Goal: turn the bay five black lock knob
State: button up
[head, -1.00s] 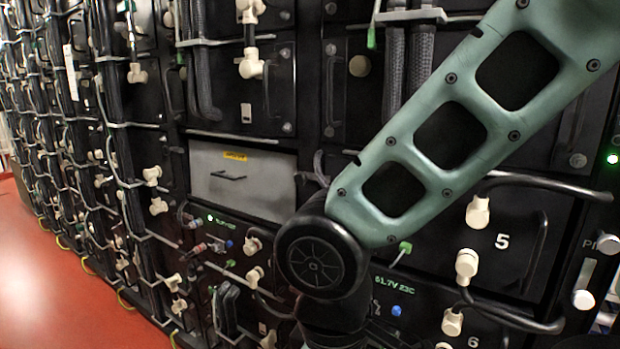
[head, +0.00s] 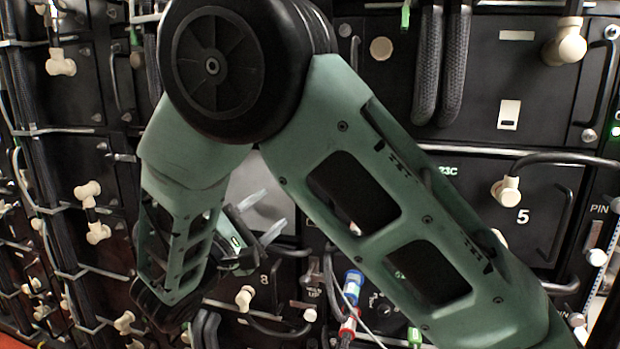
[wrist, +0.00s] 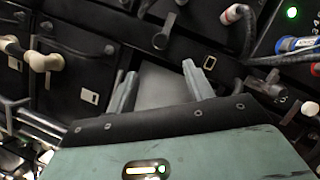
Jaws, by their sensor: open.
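The bay marked 5 (head: 522,216) is on the right in the head view, a black front with a cream connector (head: 507,190) and a black handle. My arm covers its left part, and I cannot make out its black lock knob there. My gripper (head: 262,214) is open and empty in the head view, left of bay five, in front of a grey panel. In the wrist view, my gripper (wrist: 160,72) has its two fingers apart with the grey panel (wrist: 165,90) behind them. A black lever-like knob (wrist: 163,38) shows beyond the fingers; I cannot tell its bay.
A blue connector (head: 353,287) and a red connector (head: 347,326) with cables sit low in the middle. Thick braided cables (head: 442,65) hang above. Cream connectors (head: 88,195) and grey cable rails project from the racks at left. A PIN fitting (head: 597,257) is at far right.

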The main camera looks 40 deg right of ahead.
jog(key=p+x, duration=0.3)
jog(key=x, duration=1.2)
jog(key=shift+d, duration=0.1)
